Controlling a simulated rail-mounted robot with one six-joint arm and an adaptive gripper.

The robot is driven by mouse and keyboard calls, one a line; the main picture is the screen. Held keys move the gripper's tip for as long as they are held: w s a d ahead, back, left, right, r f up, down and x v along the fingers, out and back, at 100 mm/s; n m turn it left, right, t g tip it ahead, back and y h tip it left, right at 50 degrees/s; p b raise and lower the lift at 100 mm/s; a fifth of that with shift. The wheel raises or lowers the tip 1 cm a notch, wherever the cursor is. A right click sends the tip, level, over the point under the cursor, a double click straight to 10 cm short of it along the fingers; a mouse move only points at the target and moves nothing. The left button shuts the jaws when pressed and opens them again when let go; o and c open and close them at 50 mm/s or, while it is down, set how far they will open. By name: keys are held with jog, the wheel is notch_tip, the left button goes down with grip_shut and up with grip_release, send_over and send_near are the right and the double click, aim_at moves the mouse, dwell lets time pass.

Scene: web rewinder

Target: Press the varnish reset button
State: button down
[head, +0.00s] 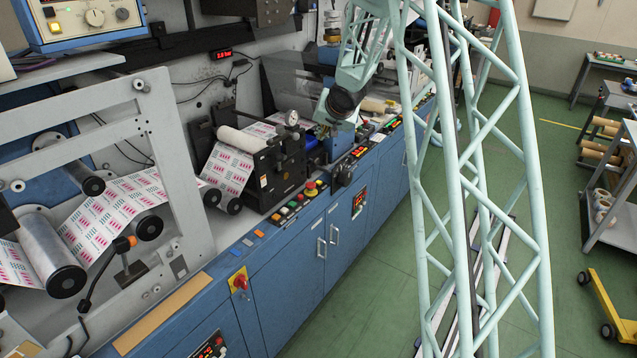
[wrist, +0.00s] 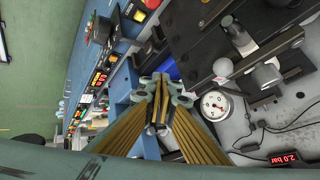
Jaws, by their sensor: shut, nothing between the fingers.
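My gripper (wrist: 163,85) is shut and empty in the wrist view, its fingertips together over the machine next to the blue front ledge. In the head view my gripper (head: 322,130) is small and partly hidden by my wrist, above the ledge beyond the black print unit. A row of coloured push buttons (head: 290,208) lies on the ledge, nearer than the gripper. An orange-lit button (wrist: 138,13) shows at the top of the wrist view. I cannot read any label, so I cannot tell which button is the varnish reset. The fingertips touch no button that I can see.
A red emergency stop (head: 310,187) stands by the button row. A black unit (head: 278,165) with a pressure gauge (wrist: 214,105) rises beside the ledge. Red-digit panels (head: 359,152) line the ledge. The green aisle floor (head: 345,315) is clear in front.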

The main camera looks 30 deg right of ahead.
jog(key=w+d+f+y, duration=0.1)
jog(key=w+f, duration=0.2)
jog(key=f, duration=0.3)
jog(key=w+d+f, duration=0.1)
jog(key=w+f, duration=0.1)
jog(key=f, duration=0.4)
jog(key=shift+w+f+m+y+p, duration=0.3)
jog(key=shift+w+f+m+y, duration=0.05)
jog(key=shift+w+m+y, duration=0.05)
jog(key=shift+d+f+b, duration=0.1)
jog(key=shift+f+b, duration=0.15)
jog(key=shift+b, duration=0.05)
jog(key=b, duration=0.7)
send_over(320, 182)
jog(key=shift+s+f, duration=0.1)
jog(key=shift+f, duration=2.85)
jog(key=shift+f+b, duration=0.5)
jog(key=shift+f, duration=0.7)
